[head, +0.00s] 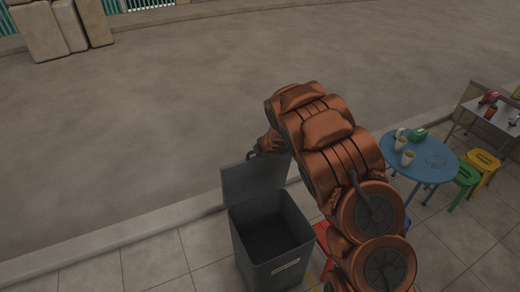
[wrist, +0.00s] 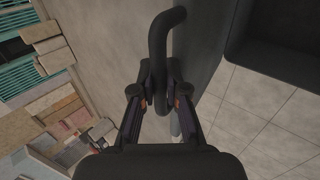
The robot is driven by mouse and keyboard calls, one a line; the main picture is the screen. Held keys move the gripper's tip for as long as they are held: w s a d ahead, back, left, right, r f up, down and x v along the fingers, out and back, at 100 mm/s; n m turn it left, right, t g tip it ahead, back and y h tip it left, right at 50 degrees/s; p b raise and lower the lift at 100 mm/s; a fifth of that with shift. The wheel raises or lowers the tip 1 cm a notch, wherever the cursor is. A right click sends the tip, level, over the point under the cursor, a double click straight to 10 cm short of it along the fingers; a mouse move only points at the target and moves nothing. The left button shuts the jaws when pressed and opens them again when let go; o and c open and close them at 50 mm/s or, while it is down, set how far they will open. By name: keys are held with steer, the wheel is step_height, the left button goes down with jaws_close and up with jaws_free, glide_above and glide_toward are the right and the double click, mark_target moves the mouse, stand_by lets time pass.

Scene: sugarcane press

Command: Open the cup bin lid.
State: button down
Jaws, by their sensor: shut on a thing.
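The grey cup bin (head: 270,240) stands on the tiled pavement with a label on its front. Its lid (head: 252,178) is raised and stands upright at the back, so the dark inside shows. My gripper (head: 258,152) is at the lid's top edge, partly hidden behind my arm in the head view. In the wrist view my gripper (wrist: 158,90) is shut on the dark curved handle (wrist: 160,45) of the lid. The lid's grey face (wrist: 203,40) and the dark bin (wrist: 275,30) lie to the right there.
A blue round table (head: 425,160) with cups and several stools stands to the right. A red stool (head: 322,237) is close beside the bin, partly hidden by my arm. The road behind the kerb is clear.

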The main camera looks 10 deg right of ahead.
steer(key=shift+a, duration=0.1)
steer(key=c, duration=1.2)
jaws_free()
steer(key=shift+s, duration=0.1)
steer(key=shift+v, duration=5.95)
